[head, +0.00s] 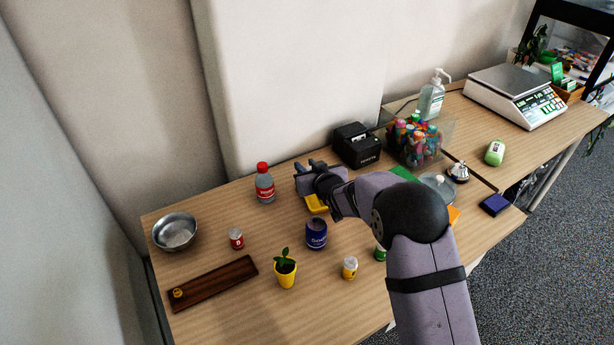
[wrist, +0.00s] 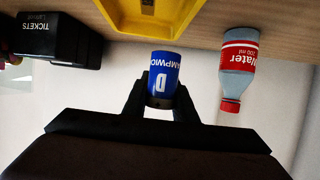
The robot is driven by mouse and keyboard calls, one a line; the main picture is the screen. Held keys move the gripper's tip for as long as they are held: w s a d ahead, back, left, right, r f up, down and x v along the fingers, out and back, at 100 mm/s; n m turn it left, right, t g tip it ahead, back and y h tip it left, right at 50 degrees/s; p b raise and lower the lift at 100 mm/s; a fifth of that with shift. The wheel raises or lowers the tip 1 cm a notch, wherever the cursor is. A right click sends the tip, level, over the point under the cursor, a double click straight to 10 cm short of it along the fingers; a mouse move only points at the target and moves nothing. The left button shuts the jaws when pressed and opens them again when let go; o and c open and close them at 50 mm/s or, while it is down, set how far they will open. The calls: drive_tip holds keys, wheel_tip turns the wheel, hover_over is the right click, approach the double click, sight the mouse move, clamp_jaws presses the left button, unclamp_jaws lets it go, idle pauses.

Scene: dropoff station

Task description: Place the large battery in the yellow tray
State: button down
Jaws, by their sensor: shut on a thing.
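The large battery (wrist: 164,72) is a blue cylinder marked with a white D. In the wrist view, my gripper (wrist: 160,98) is shut on it, with a finger on each side. The yellow tray (wrist: 150,14) shows at the top edge of the wrist view, apart from the battery. In the head view, my gripper (head: 306,167) is towards the back of the table, close to the yellow tray (head: 316,204).
A water bottle (head: 265,184) stands left of the tray, and a black ticket printer (head: 357,145) stands behind right. A potted plant (head: 285,270), metal bowl (head: 175,231) and wooden tray (head: 213,284) are further left.

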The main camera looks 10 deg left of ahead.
drive_tip(key=shift+f, duration=1.8)
drive_tip(key=shift+f, duration=0.3)
drive_tip(key=c, duration=1.4)
unclamp_jaws()
drive_tip(key=shift+r, duration=0.1)
drive_tip(key=shift+c, duration=0.2)
drive_tip(key=shift+r, duration=0.15)
drive_tip(key=shift+s+d+r, duration=0.2)
drive_tip(key=shift+s, duration=0.1)
drive_tip(key=v, duration=1.1)
drive_tip(key=shift+b, duration=0.35)
drive_tip(key=shift+d, duration=0.15)
